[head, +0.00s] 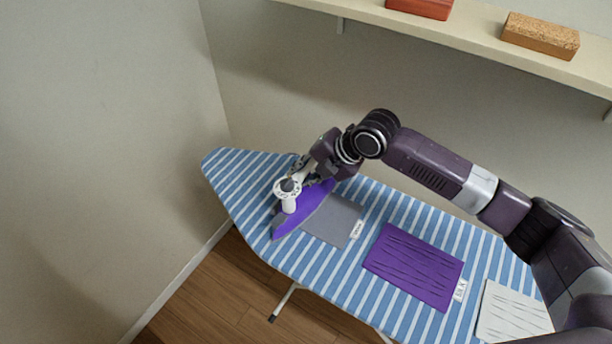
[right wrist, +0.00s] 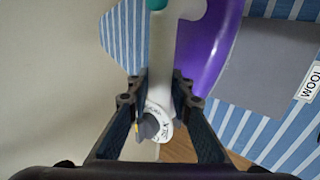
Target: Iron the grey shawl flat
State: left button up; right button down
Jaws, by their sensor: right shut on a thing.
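The grey shawl (head: 331,220) lies on the striped ironing board (head: 235,178) and looks flat in its visible part. Its tag reads "WOOL" in the right wrist view (right wrist: 264,58). The purple iron (head: 308,212) with a white handle stands over the shawl's left edge, covering part of it. My right gripper (head: 302,180) is shut on the iron's white handle. In the right wrist view the fingers (right wrist: 164,115) lie on both sides of the handle, beside a dial. I cannot tell whether the soleplate touches the cloth. My left gripper is not in view.
A purple cloth (head: 414,265) with crease lines and a white creased cloth (head: 511,315) lie farther right on the board. A wall shelf (head: 470,35) above holds a red block (head: 420,8) and a cork-topped block (head: 540,36). The board's left end is bare.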

jog(key=shift+w+a+r, duration=0.1)
jog(key=shift+a, duration=0.05)
jog(key=shift+w+a+b, duration=0.15)
jog(key=shift+w+a, duration=0.3)
jog(key=shift+a, duration=0.2)
jog(key=shift+w+a+b, duration=0.15)
jog(key=shift+w+a, duration=0.3)
jog(key=shift+a, duration=0.2)
notch_tip(320, 180, up, 5)
jog(key=p, duration=0.4)
jog(key=shift+w+r, duration=0.1)
dwell(0.5)
